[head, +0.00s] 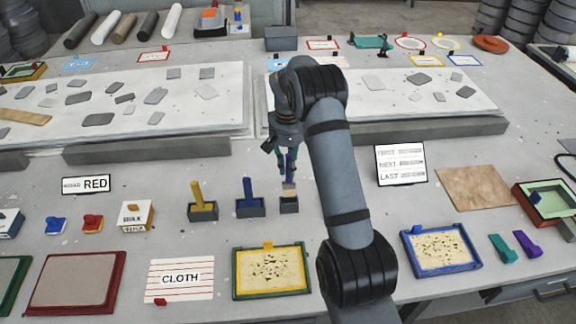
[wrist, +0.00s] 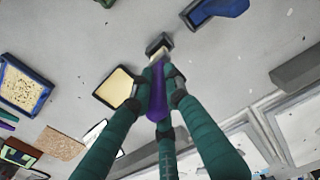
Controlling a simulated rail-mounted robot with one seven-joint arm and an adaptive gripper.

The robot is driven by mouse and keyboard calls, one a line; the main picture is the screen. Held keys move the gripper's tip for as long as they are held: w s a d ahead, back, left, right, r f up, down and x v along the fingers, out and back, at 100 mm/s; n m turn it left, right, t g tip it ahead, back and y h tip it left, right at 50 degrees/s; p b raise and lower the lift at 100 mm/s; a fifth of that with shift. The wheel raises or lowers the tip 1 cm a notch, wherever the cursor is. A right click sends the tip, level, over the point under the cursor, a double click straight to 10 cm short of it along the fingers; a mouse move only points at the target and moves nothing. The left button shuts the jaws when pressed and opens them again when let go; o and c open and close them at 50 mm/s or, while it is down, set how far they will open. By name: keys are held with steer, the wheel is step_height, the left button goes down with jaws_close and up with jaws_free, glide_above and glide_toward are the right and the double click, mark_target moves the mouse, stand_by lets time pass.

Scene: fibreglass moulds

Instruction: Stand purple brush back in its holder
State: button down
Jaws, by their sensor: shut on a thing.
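The purple brush (head: 289,166) is upright in my gripper (head: 284,158), its pale bristle end (head: 288,190) downward. The small dark grey holder (head: 289,206) stands on the table directly below, at the right end of a row of holders. The bristle end meets the holder's top edge in the head view; I cannot tell whether it is inside or just above. In the wrist view, my gripper's teal fingers (wrist: 158,95) close around the purple handle (wrist: 157,92), and the holder (wrist: 158,43) shows just beyond the bristle end. My arm covers the table right of the holder.
A blue brush in its holder (head: 249,207) stands close on the left, with a yellow brush in its holder (head: 202,211) beyond. A FIRST/NEXT/LAST sign (head: 400,164) stands right. Large white mould boards (head: 228,115) lie behind.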

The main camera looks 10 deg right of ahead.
mark_target(288, 154)
steer(key=shift+f+b, duration=2.2)
steer(key=shift+f, duration=0.7)
steer(key=shift+f+b, duration=0.45)
steer(key=shift+f, duration=0.05)
steer(key=c, duration=1.6)
jaws_free()
steer(key=shift+r, duration=0.1)
step_height(288, 154, up, 12)
steer(key=shift+f, duration=0.1)
